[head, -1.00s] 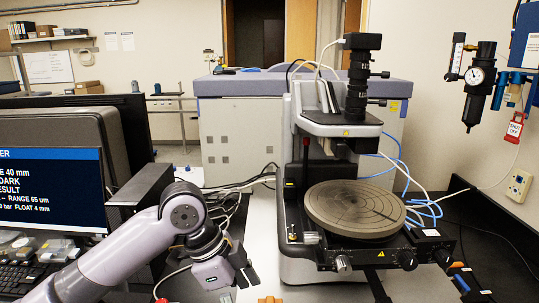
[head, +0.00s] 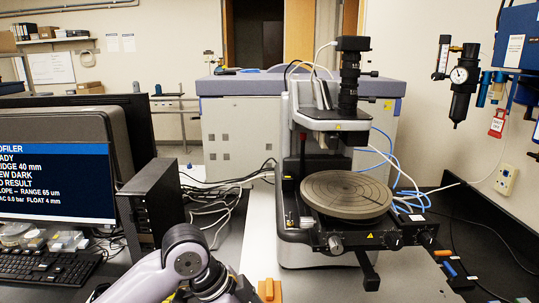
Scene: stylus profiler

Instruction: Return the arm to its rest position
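My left arm comes in from the bottom left, grey-lilac with a dark elbow joint. Its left gripper (head: 243,291) sits at the bottom edge, largely cut off, so its opening and anything in it cannot be made out. It is left of and in front of the stylus profiler (head: 300,215), apart from it. The profiler has a round grooved stage (head: 346,194), empty on top, below a dark vertical optics column (head: 348,80). A black lever (head: 368,271) sticks out at its front. My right gripper is not in view.
A monitor (head: 60,178) and keyboard (head: 45,267) stand at left, beside a black box (head: 150,208). An orange block (head: 269,290) lies at the front middle. A gauge regulator (head: 463,78) hangs on the right wall. The black bench at right is mainly clear, with small coloured items.

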